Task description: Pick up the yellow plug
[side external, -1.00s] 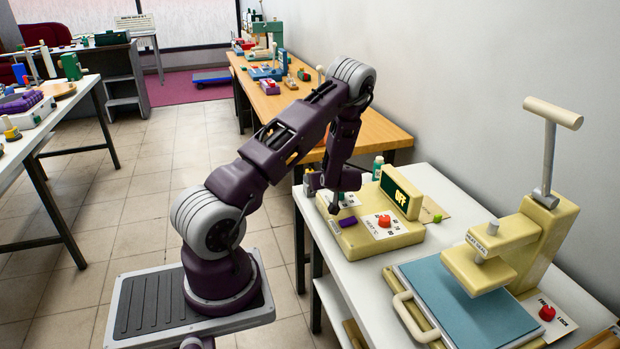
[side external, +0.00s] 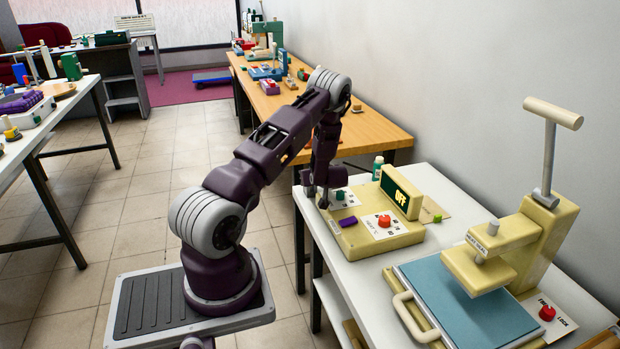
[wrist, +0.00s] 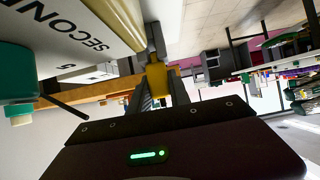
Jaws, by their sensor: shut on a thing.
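The yellow plug (wrist: 157,79) shows in the wrist view between the fingers of my gripper (wrist: 159,92), which is shut on it. In the side view my gripper (side external: 322,201) points down at the left end of the cream control box (side external: 375,238). The plug cannot be made out there, being small or hidden by the gripper. I cannot tell whether the plug still touches the box or a surface.
The box carries a green knob (side external: 340,195), a purple block (side external: 348,221), a red knob (side external: 384,220) and an "OFF" display (side external: 401,192). A small bottle (side external: 378,167) stands behind. A cream press (side external: 515,245) with a blue pad stands right on the white table (side external: 350,290).

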